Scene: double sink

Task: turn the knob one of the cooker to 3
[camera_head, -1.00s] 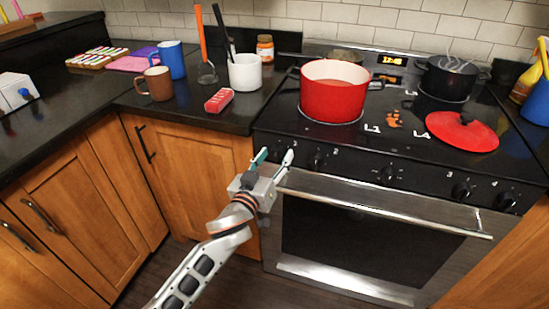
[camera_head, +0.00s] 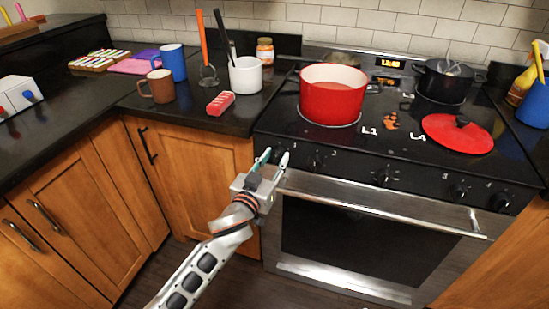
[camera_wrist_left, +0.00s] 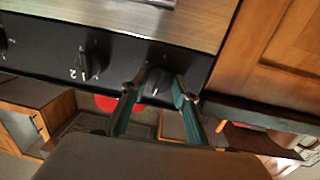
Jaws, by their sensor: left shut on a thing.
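The cooker (camera_head: 345,252) has a black front strip with a row of black knobs. Knob one (camera_wrist_left: 157,83), the leftmost in the head view, sits between my left gripper's fingers in the left wrist view. My left gripper (camera_head: 274,158) is shut on it, with one finger on each side. In the head view the fingers largely hide this knob, and its pointer setting cannot be read. Knob two (camera_head: 315,161) is just to its right in the head view; it also shows with its number in the left wrist view (camera_wrist_left: 90,66). My right gripper is out of view.
The oven handle (camera_head: 380,204) runs below the knobs, close to my gripper. A red pot (camera_head: 332,100), a black pot (camera_head: 447,85) and a red lid (camera_head: 455,138) rest on the cooktop. Wooden cabinets (camera_head: 190,175) stand at left.

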